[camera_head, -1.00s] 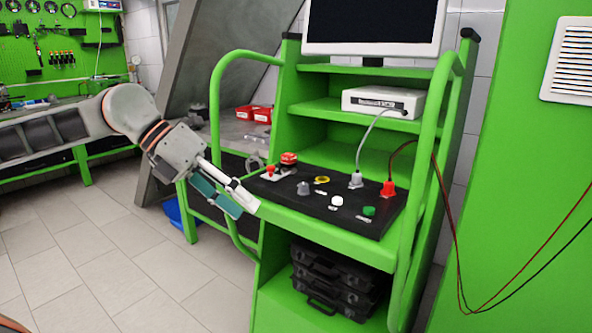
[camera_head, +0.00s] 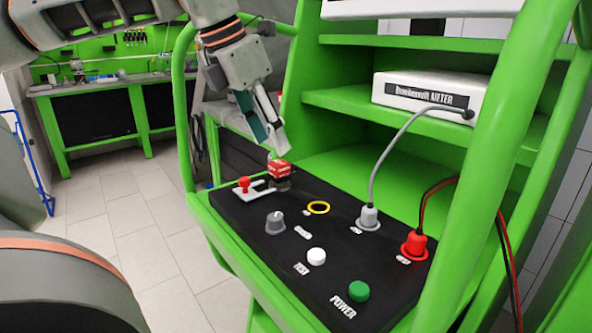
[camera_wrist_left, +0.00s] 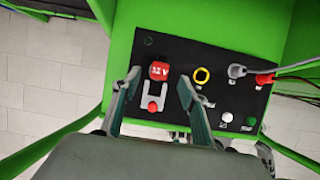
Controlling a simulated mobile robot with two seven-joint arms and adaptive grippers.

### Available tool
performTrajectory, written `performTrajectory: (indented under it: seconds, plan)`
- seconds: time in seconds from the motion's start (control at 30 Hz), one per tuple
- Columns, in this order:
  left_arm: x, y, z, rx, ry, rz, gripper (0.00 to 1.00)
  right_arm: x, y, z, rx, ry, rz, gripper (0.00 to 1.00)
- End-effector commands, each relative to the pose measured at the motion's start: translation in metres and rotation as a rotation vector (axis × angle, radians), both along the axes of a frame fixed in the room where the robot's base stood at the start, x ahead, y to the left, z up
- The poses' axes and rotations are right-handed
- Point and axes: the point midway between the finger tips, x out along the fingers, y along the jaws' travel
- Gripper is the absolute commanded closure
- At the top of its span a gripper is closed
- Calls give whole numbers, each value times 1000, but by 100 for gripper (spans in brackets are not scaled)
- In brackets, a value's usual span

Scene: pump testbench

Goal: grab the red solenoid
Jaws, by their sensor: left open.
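The red solenoid (camera_head: 279,168) is a small red block on the far left corner of the black control panel (camera_head: 330,225). In the left wrist view the red solenoid (camera_wrist_left: 160,71), marked "12 V", shows between the two fingers. My left gripper (camera_head: 268,140) is open and points down just above the solenoid, partly in front of its top in the head view. In the left wrist view the left gripper (camera_wrist_left: 159,78) has its fingers apart on either side of the solenoid; I cannot tell whether they touch it. My right gripper is not in view.
Beside the solenoid is a red knob (camera_head: 243,184) on a pale bracket. The panel also has a grey dial (camera_head: 275,223), a yellow ring (camera_head: 318,207), grey (camera_head: 368,217) and red (camera_head: 414,245) cabled plugs, and white and green buttons. Green rails (camera_head: 182,110) and shelves surround it.

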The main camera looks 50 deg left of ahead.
Motion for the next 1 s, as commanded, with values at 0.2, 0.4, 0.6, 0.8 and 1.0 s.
performTrajectory:
  seconds: [0.2, 0.4, 0.6, 0.8, 1.0]
  plan:
    - [9, -1, -24, -2, 6, -1, 57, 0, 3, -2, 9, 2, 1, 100]
    - [15, -2, -42, -3, 9, -3, 57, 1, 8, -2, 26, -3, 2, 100]
    - [26, -3, -70, -3, 9, -2, 57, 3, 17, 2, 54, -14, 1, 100]
    - [27, -3, -70, -2, 2, -1, 57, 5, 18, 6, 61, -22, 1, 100]
    - [27, -3, -70, -2, 1, -1, 88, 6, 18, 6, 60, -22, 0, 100]
